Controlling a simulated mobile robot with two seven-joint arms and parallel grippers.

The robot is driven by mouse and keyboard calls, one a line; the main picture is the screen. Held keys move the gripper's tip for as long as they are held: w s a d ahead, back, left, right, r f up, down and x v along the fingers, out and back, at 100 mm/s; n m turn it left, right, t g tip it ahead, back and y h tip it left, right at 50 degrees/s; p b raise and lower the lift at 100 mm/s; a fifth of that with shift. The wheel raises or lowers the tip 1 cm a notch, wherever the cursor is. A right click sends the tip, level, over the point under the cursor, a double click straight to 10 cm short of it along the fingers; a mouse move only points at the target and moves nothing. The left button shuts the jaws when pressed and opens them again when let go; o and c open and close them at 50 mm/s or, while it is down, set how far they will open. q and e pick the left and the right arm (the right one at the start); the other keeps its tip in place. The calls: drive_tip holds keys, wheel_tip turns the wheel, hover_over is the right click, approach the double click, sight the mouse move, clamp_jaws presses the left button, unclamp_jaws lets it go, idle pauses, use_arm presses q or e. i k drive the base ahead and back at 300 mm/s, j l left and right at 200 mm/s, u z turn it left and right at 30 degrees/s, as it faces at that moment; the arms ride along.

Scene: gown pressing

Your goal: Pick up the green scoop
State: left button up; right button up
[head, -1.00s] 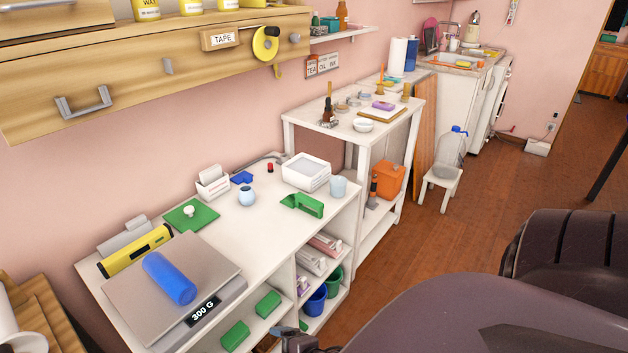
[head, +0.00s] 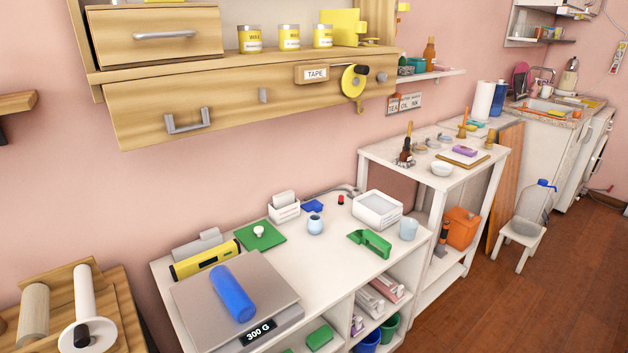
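The green scoop (head: 371,243) lies on the white shelf unit's top (head: 325,268), in front of a white square container (head: 377,209) and left of a light blue cup (head: 408,228). Nothing is touching the scoop from above, and it is in plain sight. Neither of my grippers shows in the head view now.
A scale (head: 238,307) with a blue cylinder (head: 233,293) on it fills the top's left end. A taller white table (head: 435,165) adjoins on the right. Wooden drawers (head: 250,95) hang above.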

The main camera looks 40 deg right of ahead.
sight(369, 239)
drive_tip(key=z, duration=1.45)
